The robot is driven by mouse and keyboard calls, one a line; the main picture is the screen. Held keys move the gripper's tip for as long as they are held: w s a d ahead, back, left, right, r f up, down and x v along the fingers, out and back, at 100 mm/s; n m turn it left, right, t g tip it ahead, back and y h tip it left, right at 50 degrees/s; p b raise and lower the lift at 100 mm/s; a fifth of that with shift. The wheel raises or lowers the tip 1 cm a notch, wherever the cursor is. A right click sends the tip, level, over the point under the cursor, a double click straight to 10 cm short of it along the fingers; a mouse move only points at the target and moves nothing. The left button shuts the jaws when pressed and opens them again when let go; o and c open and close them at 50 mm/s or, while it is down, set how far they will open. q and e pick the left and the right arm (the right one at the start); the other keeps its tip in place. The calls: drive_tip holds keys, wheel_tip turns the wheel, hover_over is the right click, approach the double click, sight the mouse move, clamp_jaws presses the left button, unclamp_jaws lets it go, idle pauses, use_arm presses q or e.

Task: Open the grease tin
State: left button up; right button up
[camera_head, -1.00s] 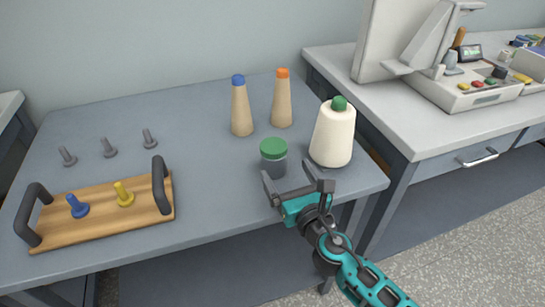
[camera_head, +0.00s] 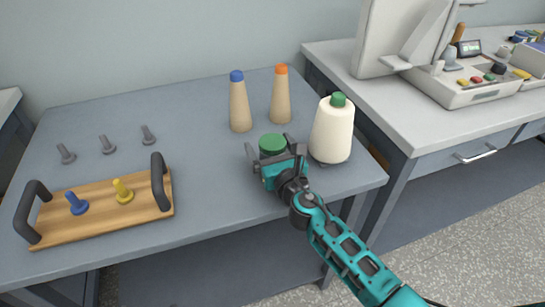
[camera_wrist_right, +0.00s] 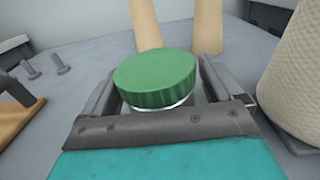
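The grease tin is a small grey tin with a ribbed green lid (camera_head: 272,144). It stands on the table, and the lid is on it. In the right wrist view the green lid (camera_wrist_right: 157,77) shows large, with a pale rim just below it. My right gripper (camera_head: 273,160) is at the tin, with one finger on each side of it, below the lid. The fingers look spread, with a gap beside the tin on the left. The tin's body is mostly hidden by the gripper. My left gripper is not in view.
A cream cone with a green tip (camera_head: 332,130) stands close on the right. Two tan cones, blue-tipped (camera_head: 240,105) and orange-tipped (camera_head: 281,97), stand behind. A wooden tray (camera_head: 100,215) with black handles and several grey pegs (camera_head: 107,145) are on the left. The table's middle is clear.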

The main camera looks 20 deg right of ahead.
drive_tip(key=c, duration=1.2)
drive_tip(key=shift+r, duration=0.1)
wheel_tip(320, 180, up, 10)
drive_tip(key=p, duration=0.7)
drive_tip(key=shift+p, duration=0.4)
wheel_tip(320, 180, up, 10)
drive_tip(key=shift+b, duration=0.3)
drive_tip(key=o, duration=0.7)
drive_tip(key=shift+s, duration=0.1)
drive_tip(key=c, duration=1.1)
drive_tip(key=shift+m+h, duration=0.4)
drive_tip(key=shift+h, duration=0.2)
drive_tip(key=s+d+f, duration=0.1)
drive_tip(key=s, duration=0.3)
drive_tip(key=s+d+f, duration=0.1)
drive_tip(key=s+f, duration=0.1)
drive_tip(key=s, duration=0.3)
drive_tip(key=s+d+f, duration=0.1)
drive_tip(key=s+f, duration=0.1)
drive_tip(key=s, duration=0.3)
drive_tip(key=shift+s+d, duration=0.2)
drive_tip(key=shift+s, duration=0.05)
